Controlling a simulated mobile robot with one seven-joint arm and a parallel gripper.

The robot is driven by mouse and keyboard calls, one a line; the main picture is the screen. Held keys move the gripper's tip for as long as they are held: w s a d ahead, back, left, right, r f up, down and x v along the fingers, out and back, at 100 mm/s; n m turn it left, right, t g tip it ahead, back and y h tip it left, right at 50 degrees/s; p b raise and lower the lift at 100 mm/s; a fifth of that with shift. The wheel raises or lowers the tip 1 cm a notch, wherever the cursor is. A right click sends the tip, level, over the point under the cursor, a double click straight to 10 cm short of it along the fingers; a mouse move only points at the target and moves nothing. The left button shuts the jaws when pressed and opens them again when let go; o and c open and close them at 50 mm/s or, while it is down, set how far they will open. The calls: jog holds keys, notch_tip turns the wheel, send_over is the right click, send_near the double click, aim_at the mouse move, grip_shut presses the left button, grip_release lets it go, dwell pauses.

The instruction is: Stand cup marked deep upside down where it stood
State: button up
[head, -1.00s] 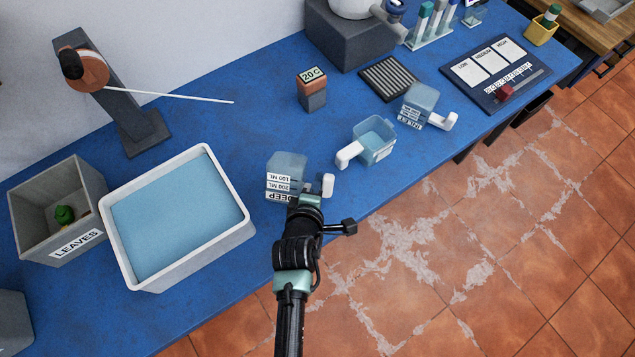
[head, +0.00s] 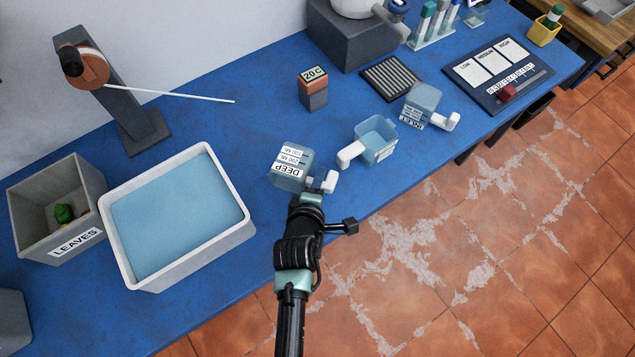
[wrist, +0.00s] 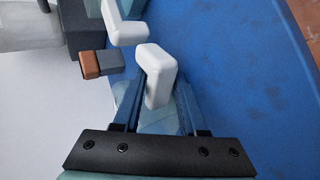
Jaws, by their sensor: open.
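The cup marked deep (head: 292,165) is a clear bluish cup with a white handle (head: 331,182), near the table's front edge. Its lettering reads upside down. The cup looks tilted, its label turned upward; whether it touches the table I cannot tell. My gripper (head: 306,200) is at its near side and hides part of its lower edge. In the wrist view my gripper (wrist: 160,88) has its fingers apart, with a white handle (wrist: 157,75) showing between and beyond them. Contact with the cup is not clear.
A second clear cup (head: 375,142) stands close on the right, mouth up, and the inlet cup (head: 422,98) is beyond it. A white basin of water (head: 240,237) is on the left, with a leaves bin (head: 90,190) past it. A 20 C block (head: 313,90) stands behind.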

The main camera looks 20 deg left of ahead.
jog(key=v, duration=1.3)
jog(key=w+d+r+m+t, duration=0.1)
jog(key=w+r+m+t, duration=0.3)
jog(key=r, duration=0.7)
jog(key=w+d+r+m+t, duration=0.1)
jog(key=w+r+m, duration=0.1)
jog(key=w+r, duration=0.6)
jog(key=w+d+r+m+t, duration=0.1)
jog(key=w+r+m+t, duration=0.25)
jog(key=r, duration=0.95)
jog(key=s+d+r+m+t, duration=0.2)
jog(key=s+r+m, duration=0.1)
jog(key=r, duration=0.7)
jog(key=s+d+r+m+t+h, duration=0.1)
jog(key=s+d+r+m+t, duration=0.1)
jog(key=r, duration=0.9)
jog(key=s+d+r+m+t, duration=0.2)
jog(key=s+r+m, duration=0.3)
jog(key=r, duration=0.6)
jog(key=shift+s+d+r+t, duration=0.25)
jog(key=shift+s+t, duration=0.4)
jog(key=shift+t, duration=0.2)
jog(key=shift+a+f, duration=0.1)
jog(key=shift+f, duration=0.05)
